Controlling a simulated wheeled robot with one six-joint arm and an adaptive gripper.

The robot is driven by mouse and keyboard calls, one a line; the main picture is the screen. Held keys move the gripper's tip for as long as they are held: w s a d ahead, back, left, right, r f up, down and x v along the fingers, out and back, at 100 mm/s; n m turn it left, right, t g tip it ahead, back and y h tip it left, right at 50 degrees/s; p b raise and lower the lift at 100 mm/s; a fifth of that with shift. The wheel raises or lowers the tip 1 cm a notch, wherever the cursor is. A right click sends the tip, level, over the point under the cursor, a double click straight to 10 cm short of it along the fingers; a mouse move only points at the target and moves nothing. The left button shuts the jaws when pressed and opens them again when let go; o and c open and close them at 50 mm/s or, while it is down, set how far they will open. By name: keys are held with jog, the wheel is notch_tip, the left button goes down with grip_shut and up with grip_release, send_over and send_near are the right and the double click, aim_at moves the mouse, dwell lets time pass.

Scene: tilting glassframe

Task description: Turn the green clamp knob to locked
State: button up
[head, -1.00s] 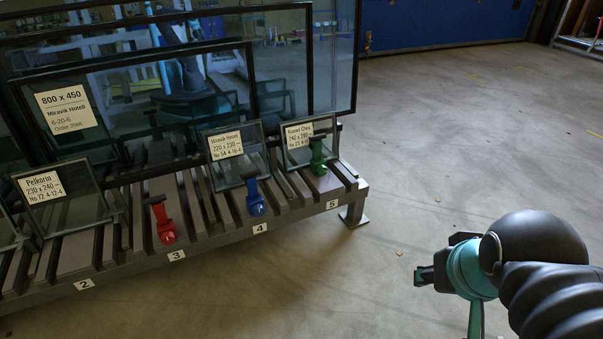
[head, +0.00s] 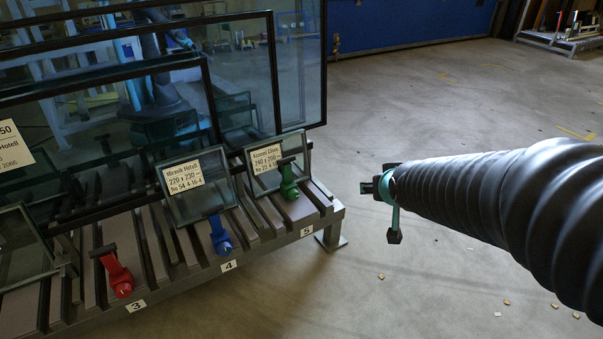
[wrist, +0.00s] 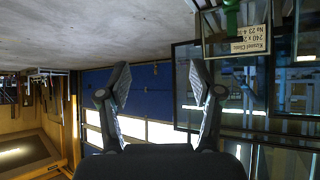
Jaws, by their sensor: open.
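The green clamp knob (head: 289,186) sits at the far right slot of the rack, above label 5, in front of a small tilted glass pane (head: 277,158) with a white label. In the head view my gripper (head: 372,187) is to the right of the green knob, apart from it, over open floor. In the wrist view my gripper (wrist: 160,85) has its two fingers spread and nothing between them. The wrist picture is upside down; part of a green clamp (wrist: 232,14) shows at its top edge, beside the labelled pane. Whether the knob is locked cannot be told.
A blue knob (head: 220,238) at slot 4 and a red knob (head: 119,277) at slot 3 stand along the rack (head: 195,272). Large dark-framed panes (head: 298,75) rise behind. The floor right of the rack is free apart from small scraps.

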jog(key=w+a+f+t+y, duration=0.1)
jog(key=w+a+f, duration=0.15)
jog(key=w, duration=0.25)
jog(key=w+a+f+t+y, duration=0.1)
jog(key=w+f, duration=0.3)
jog(key=w, duration=0.1)
jog(key=n+t+y+p, duration=0.1)
jog(key=t+y+p, duration=0.1)
jog(key=t+y, duration=0.35)
send_near(295, 196)
jog(key=shift+g+y, duration=0.65)
jog(key=shift+g, duration=0.2)
jog(key=x, duration=0.5)
jog(key=d+x, duration=0.1)
jog(key=x, duration=0.2)
jog(key=shift+w+a+r+b, duration=0.1)
jog(key=shift+w+r+b, duration=0.25)
jog(key=shift+w+r, duration=0.05)
jog(key=c, duration=1.1)
jog(key=shift+c, duration=0.2)
